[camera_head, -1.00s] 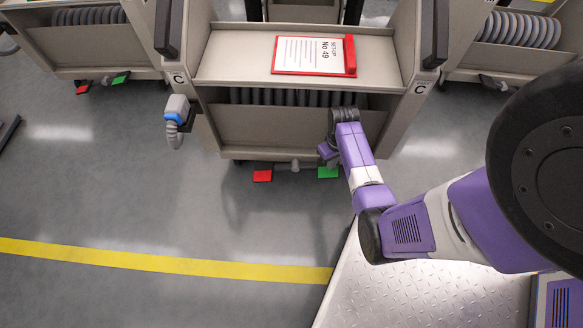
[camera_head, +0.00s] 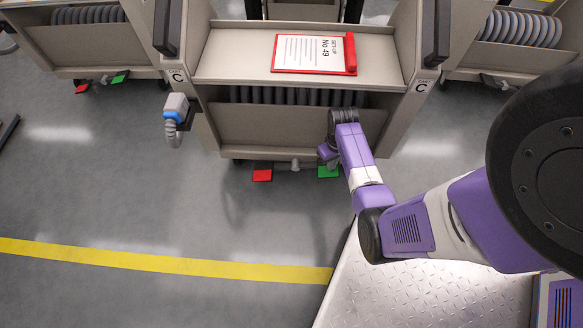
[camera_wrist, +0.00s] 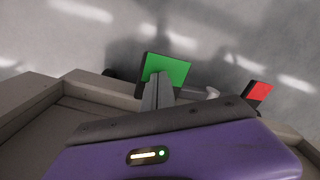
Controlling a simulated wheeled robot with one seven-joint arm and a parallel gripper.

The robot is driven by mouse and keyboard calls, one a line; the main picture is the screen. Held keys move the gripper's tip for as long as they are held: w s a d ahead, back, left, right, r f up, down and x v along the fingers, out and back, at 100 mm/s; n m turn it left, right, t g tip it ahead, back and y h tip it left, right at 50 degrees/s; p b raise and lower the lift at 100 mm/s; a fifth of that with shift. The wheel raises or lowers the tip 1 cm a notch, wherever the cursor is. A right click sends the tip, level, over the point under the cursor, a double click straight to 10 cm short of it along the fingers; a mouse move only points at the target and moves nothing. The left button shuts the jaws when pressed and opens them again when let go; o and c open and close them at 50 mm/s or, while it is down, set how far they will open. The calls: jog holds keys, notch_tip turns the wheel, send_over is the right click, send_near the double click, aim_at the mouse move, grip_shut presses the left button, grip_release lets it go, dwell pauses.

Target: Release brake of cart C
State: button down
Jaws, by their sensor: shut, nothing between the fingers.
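Cart C (camera_head: 233,125) stands in front of me, with "C" labels on both sides. Low at its front are a red pedal (camera_head: 262,175) on the left and a green pedal (camera_head: 328,171) on the right. In the wrist view the green pedal (camera_wrist: 180,70) is right at the fingertips and the red pedal (camera_wrist: 259,93) is off to the right. My gripper (camera_wrist: 158,79) is shut and empty, its fingers pointing at the green pedal and covering part of it. I cannot tell whether they touch. In the head view my wrist hides the fingertips.
A red clipboard (camera_head: 350,55) labelled No 49 lies on the cart's top shelf. A grey and blue connector (camera_head: 175,108) hangs at its left side. Other carts stand left (camera_head: 95,45) and right (camera_head: 508,52). The floor before the cart is clear up to a yellow line (camera_head: 160,262).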

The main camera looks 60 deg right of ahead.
jog(key=shift+f+b, duration=1.55)
jog(key=shift+f, duration=0.8)
jog(key=shift+r, duration=0.2)
notch_tip(320, 180, up, 10)
jog(key=p, duration=1.1)
